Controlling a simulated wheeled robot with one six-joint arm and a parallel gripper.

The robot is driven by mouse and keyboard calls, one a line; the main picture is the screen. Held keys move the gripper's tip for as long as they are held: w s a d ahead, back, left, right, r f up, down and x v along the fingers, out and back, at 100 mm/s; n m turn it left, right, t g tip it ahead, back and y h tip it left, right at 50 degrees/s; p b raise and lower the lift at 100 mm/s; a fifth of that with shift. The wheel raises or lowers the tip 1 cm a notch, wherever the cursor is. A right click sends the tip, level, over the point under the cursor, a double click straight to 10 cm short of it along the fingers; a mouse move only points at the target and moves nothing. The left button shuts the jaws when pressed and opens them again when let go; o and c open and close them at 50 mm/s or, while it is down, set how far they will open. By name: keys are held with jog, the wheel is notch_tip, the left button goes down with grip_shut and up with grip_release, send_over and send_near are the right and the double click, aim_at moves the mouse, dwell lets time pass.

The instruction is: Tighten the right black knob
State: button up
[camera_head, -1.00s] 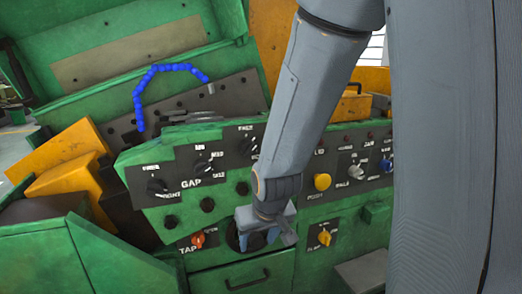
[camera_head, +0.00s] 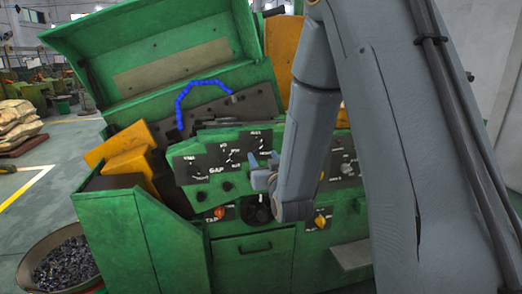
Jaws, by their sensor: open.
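The green machine's front has a black label panel (camera_head: 212,162) marked GAP, with small black knobs on it. More black knobs sit on the green strip below, including a left one (camera_head: 201,196) and a middle one (camera_head: 227,186). My gripper (camera_head: 264,162) is open and empty, its fingers pointing up at the right end of this panel. It covers the strip's right end, where no knob shows now. I cannot tell whether a finger touches the panel.
A blue segmented hose (camera_head: 203,84) arches above the panel. A bin of metal pieces (camera_head: 58,268) stands at lower left. Open floor (camera_head: 55,170) lies left.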

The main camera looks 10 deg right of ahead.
aim_at(259, 150)
jog(key=w+p, duration=0.2)
jog(key=w, duration=0.5)
jog(key=shift+c, duration=0.2)
jog(key=c, duration=1)
